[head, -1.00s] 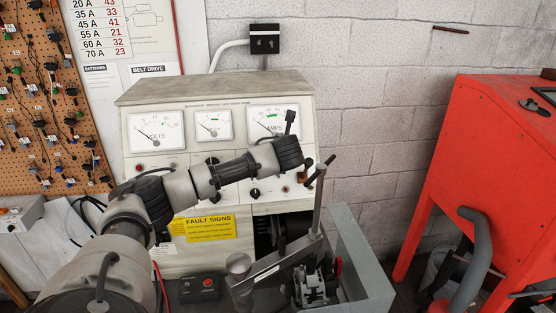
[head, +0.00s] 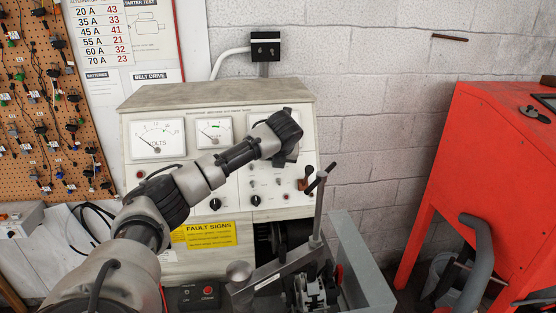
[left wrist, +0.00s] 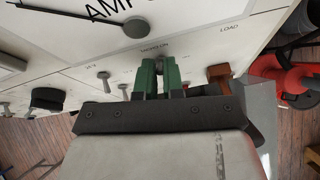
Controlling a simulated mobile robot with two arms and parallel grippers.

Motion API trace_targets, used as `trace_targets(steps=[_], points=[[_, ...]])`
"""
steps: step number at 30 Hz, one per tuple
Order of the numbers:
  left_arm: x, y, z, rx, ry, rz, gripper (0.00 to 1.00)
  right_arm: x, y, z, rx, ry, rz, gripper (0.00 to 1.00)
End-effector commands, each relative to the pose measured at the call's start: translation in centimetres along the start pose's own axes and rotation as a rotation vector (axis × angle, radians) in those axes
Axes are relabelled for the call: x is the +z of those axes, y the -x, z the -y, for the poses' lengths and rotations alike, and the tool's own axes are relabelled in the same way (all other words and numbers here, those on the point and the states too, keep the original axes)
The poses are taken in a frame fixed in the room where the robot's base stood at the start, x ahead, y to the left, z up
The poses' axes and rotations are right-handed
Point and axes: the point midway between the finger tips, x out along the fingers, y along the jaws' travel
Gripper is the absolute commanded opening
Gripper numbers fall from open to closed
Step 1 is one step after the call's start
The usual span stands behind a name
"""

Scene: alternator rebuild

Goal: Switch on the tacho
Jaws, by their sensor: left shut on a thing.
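The test bench panel (head: 238,120) stands against the wall, with dials above and switches and knobs below. My left arm reaches across it, and the left gripper (head: 284,158) is at the panel below the covered AMPS dial. In the left wrist view, the green fingers of the left gripper (left wrist: 158,76) are shut on a small metal toggle (left wrist: 159,62). A small label above this toggle seems to read TACHO. Its lever is mostly hidden between the fingers, so I cannot tell its position. My right gripper is not in view.
Other toggles (left wrist: 103,76) stand left of the held one, and a brown lever (left wrist: 219,75) close on its right under LOAD. A metal lever (head: 318,205) and grey clamp frame (head: 365,265) rise in front. A red cabinet (head: 465,150) is at right.

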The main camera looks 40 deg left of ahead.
Motion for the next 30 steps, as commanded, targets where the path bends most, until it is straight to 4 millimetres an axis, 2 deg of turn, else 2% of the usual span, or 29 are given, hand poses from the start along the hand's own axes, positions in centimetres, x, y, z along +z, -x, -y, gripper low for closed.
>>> trace_targets(steps=[4, 6, 10, 20, 23, 30], points=[[0.0, 0.0, 0.0, 0.0, 0.001, 0.0, 0.0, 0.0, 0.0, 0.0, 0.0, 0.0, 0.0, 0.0], [0.0, 0.0, 0.0, 0.0, 0.001, 0.001, 0.16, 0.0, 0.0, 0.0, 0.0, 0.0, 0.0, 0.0], [0.0, 0.0, 0.0, 0.0, 0.001, 0.001, 0.34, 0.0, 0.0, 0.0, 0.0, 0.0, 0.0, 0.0], [0.0, 0.4, 0.0, -0.001, 0.001, 0.002, 0.34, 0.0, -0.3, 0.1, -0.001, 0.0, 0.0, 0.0], [0.0, 1.6, 0.1, -0.003, 0.001, 0.004, 0.34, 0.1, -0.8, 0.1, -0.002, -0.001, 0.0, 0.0], [-0.1, 6.3, 0.1, -0.004, 0.001, 0.006, 0.34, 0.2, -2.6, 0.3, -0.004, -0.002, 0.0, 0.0]])
